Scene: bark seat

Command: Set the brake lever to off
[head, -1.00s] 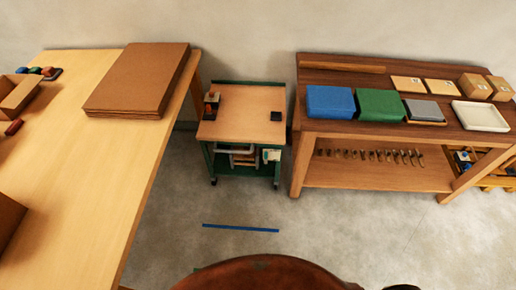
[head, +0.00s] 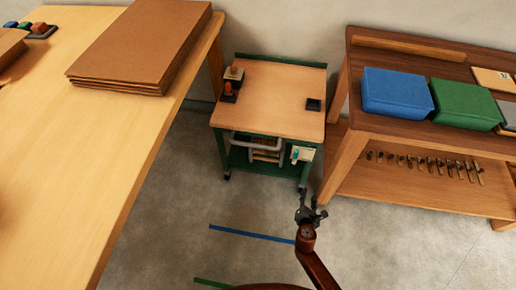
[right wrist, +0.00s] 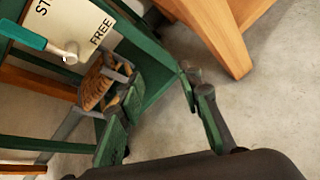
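The brake lever (right wrist: 24,35) has a teal handle and a silver shaft ending in a round silver knob. It is mounted on a cream plate (right wrist: 84,22) marked "FREE" and a cut-off word starting "ST". The handle runs off the left edge of the right wrist view. In the head view the plate is small, on the front right of the green-framed cart (head: 270,95). My right gripper (head: 309,206) is in front of the cart, low and apart from it. In the right wrist view its fingers (right wrist: 158,88) are spread and empty, right of the lever. My left gripper is not in view.
A wooden bench (head: 337,178) with blue (head: 396,92) and green (head: 466,103) bins stands close right of the cart. A long table (head: 120,160) with stacked cardboard (head: 145,45) is at left. Blue tape (head: 250,233) marks the open floor.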

